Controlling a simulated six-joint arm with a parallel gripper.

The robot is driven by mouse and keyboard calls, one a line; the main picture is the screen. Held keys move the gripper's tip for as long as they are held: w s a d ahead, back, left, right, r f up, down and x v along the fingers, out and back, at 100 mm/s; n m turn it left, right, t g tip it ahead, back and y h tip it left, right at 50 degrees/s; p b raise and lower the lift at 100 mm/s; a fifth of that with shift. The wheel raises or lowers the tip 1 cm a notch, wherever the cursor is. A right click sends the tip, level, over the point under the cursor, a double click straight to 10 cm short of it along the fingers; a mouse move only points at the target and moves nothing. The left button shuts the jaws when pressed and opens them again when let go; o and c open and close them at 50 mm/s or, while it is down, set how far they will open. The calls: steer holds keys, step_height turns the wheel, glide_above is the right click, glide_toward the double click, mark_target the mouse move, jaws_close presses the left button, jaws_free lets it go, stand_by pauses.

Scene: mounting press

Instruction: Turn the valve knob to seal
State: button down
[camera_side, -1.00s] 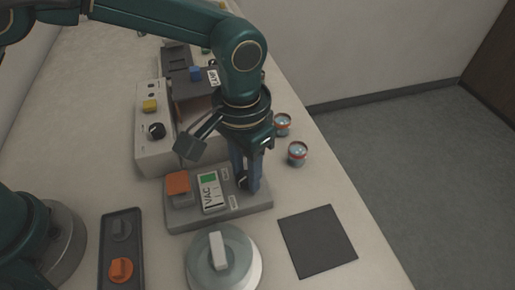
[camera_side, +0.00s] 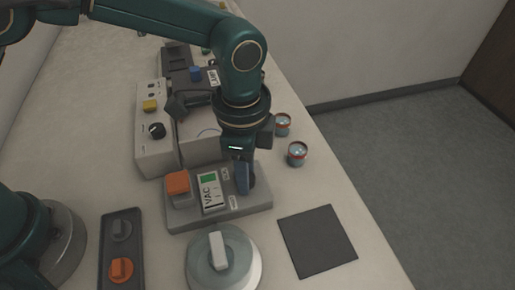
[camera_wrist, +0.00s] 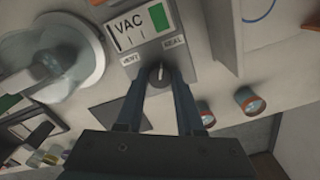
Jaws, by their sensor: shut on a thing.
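The grey vacuum unit (camera_side: 205,214) carries a VAC panel with a green display (camera_side: 209,178) and an orange block. The dark valve knob (camera_wrist: 160,77) with a white pointer line sits on it between my two fingers in the wrist view. The VENT label (camera_wrist: 130,59) is left of the knob and the SEAL label (camera_wrist: 174,42) is above right. The pointer runs nearly straight up in that view; which label it marks is hard to tell. My gripper (camera_side: 245,187) points down and is shut on the knob, largely hiding it in the side view.
A round glass-covered dish (camera_side: 240,265) stands in front of the unit, with a dark square mat (camera_side: 317,242) to its right. A tray (camera_side: 107,265) is at the left. Two small jars (camera_side: 297,154) stand behind the mat, near the table edge.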

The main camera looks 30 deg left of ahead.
steer(key=shift+m, duration=1.1)
steer(key=c, duration=0.5)
jaws_free()
steer(key=shift+r, duration=0.1)
steer(key=shift+r, duration=2.5)
